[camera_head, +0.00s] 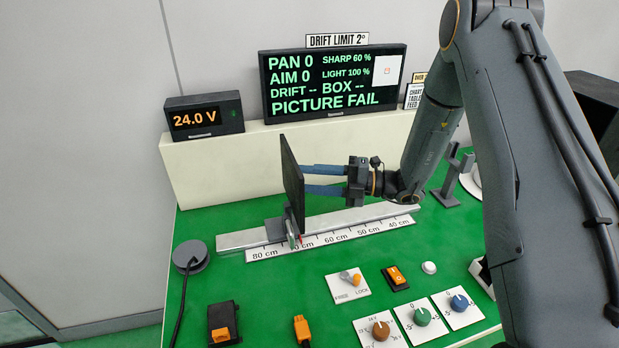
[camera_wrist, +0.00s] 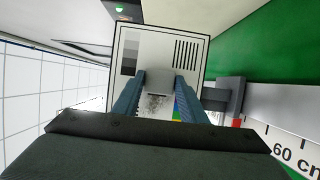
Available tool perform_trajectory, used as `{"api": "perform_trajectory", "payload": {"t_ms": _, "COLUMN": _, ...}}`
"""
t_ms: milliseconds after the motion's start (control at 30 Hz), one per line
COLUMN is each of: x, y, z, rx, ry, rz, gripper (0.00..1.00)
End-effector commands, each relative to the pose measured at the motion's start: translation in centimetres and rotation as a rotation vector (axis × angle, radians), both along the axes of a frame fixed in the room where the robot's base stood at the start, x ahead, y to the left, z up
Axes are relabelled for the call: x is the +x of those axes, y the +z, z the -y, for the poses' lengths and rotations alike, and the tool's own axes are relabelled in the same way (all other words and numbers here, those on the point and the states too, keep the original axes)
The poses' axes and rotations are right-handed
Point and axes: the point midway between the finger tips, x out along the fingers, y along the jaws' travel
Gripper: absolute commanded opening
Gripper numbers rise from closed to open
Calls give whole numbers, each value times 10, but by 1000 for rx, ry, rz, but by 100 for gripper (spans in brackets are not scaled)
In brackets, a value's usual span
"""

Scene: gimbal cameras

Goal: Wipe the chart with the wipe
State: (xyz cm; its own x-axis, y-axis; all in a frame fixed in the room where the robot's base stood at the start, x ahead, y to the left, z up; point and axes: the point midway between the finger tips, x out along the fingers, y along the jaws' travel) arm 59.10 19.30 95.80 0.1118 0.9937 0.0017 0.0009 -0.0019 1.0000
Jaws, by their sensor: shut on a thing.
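The chart (camera_head: 292,182) stands upright on a carriage on the rail near the 70 cm mark, seen nearly edge-on with its dark back to the left. In the wrist view the chart's white face (camera_wrist: 148,40) shows grey patches, black stripes and a dark speckled smudge (camera_wrist: 156,103) low in the middle. My gripper (camera_head: 308,179) points at this face, its blue fingertips at or very near it; contact is unclear. In the wrist view my gripper (camera_wrist: 160,82) is shut on a small light-grey pad, the wipe (camera_wrist: 161,78), in front of the chart. The wipe is not distinguishable in the head view.
The rail (camera_head: 240,238) has a centimetre scale along its front. The monitor (camera_head: 333,82) reads "PICTURE FAIL", beside a 24.0 V display (camera_head: 204,115). A free/lock switch (camera_head: 348,285), an orange rocker (camera_head: 396,277) and several knobs sit in front. Green bench (camera_head: 260,280) lies clear between.

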Motion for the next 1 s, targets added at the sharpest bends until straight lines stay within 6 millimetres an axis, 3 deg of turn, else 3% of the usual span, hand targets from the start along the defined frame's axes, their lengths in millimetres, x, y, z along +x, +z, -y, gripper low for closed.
{"api": "perform_trajectory", "payload": {"t_ms": 233, "x": -20, "y": 2, "z": 4, "rx": 0, "ry": 0, "rz": -2, "gripper": 20}}
{"api": "perform_trajectory", "payload": {"t_ms": 1000, "x": -56, "y": 1, "z": 15, "rx": 1, "ry": 2, "rz": -1, "gripper": 20}}
